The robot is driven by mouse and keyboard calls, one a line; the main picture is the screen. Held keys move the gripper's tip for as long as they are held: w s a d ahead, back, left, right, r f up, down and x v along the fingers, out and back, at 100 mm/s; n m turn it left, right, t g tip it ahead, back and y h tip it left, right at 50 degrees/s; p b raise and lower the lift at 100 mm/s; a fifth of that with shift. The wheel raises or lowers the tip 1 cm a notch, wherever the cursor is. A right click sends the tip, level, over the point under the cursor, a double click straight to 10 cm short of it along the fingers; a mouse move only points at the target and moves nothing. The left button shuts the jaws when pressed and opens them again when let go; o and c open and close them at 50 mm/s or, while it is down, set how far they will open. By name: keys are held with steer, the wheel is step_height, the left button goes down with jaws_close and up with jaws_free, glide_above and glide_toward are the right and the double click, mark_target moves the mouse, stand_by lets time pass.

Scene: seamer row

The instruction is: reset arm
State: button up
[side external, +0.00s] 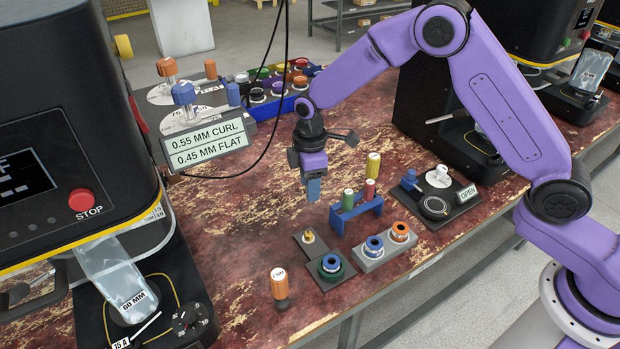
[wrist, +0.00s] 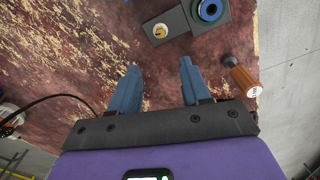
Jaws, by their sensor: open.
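My gripper (side external: 313,190) hangs from the purple arm above the middle of the worn red table (side external: 230,215), pointing down. In the wrist view its two blue fingers (wrist: 157,88) are apart with nothing between them. In the side view it is behind and above the blue rack (side external: 357,215) that holds several small handled tools. It appears clear of the table and of everything on it.
A grey block with a brass piece (side external: 309,237), a green-and-blue ring (side external: 331,267) and an orange-handled tool (side external: 279,287) stand near the front edge. A black machine (side external: 60,130) fills the left. A station marked OPEN (side external: 437,207) stands right.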

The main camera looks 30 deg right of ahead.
steer(key=shift+r, duration=0.55)
steer(key=s+d+r+m, duration=0.1)
steer(key=s+d+r, duration=0.1)
steer(key=s+r, duration=0.45)
steer(key=s+d+r, duration=0.2)
steer(key=s+r, duration=0.1)
steer(key=s, duration=0.6)
steer(key=s+d+r, duration=0.1)
steer(key=s+d, duration=0.5)
steer(key=s, duration=0.3)
steer(key=s+d+r+m, duration=0.1)
steer(key=s+d+r, duration=0.1)
steer(key=s+d, duration=0.4)
steer(key=s, duration=0.4)
steer(key=shift+s+d+r, duration=0.15)
steer(key=shift+r, duration=0.1)
